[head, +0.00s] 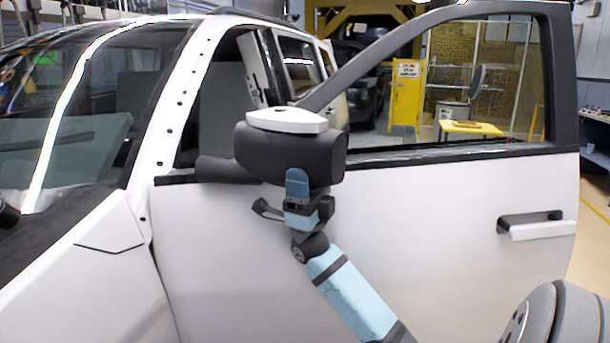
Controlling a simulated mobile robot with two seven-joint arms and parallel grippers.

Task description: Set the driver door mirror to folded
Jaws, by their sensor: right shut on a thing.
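The driver door mirror (265,146) has a dark housing with a white cap on top. It sits on a dark arm at the front corner of the white driver door (430,230), below the window frame. It stands out from the door towards the camera. My right gripper (297,184) reaches up from below right and is shut on the lower edge of the mirror housing. A blue finger pad lies against the near face. The far side of the grip is hidden by the housing. My left gripper is not in view.
The white car body with its windscreen (80,130) fills the left. The door handle (535,225) is at the right of the door. A yellow cabinet (407,95) and a dark car (362,85) stand far behind.

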